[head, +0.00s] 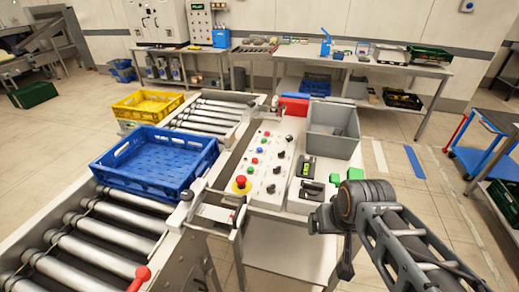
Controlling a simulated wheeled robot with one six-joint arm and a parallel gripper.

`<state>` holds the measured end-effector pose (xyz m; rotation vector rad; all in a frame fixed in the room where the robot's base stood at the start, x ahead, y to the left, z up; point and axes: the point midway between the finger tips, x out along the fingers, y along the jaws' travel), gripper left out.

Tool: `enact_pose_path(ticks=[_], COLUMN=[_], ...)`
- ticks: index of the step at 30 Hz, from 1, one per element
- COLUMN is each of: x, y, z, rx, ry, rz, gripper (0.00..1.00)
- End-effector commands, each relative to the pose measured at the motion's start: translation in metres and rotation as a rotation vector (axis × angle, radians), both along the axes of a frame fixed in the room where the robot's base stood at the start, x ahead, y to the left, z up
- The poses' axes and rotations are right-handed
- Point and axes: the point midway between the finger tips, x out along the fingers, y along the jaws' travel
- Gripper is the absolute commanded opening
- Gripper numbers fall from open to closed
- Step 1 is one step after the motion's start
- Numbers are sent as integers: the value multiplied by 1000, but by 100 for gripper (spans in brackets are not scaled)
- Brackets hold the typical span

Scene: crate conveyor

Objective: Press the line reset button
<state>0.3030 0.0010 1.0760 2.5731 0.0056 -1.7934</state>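The white control panel (266,165) stands beside the roller conveyor. It carries small red, green and blue buttons and several black knobs. A large red mushroom button on a yellow base (241,183) sits at its near left corner. A blue button (263,151) is among the small buttons. The labels are too small to read, so I cannot tell which one is the line reset button. My gripper (319,220) is at the end of my arm, right of the panel's near edge and apart from the buttons. Its fingers are not clear.
A blue crate (157,185) rests on the conveyor (95,245), with a yellow crate (148,118) behind it. A grey bin (333,145) and a small device with a green display (307,168) stand right of the buttons. A workbench (350,62) lines the back wall; open floor lies to the right.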

Motion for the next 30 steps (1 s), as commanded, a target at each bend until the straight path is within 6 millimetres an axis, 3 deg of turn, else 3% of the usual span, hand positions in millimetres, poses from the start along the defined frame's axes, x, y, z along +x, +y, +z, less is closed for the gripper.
enact_pose_path(ticks=[2,27,30], x=[0,0,0], y=[0,0,0], z=[0,0,0], rx=[0,0,0], ry=[0,0,0], rz=[0,0,0], gripper=[85,5,0])
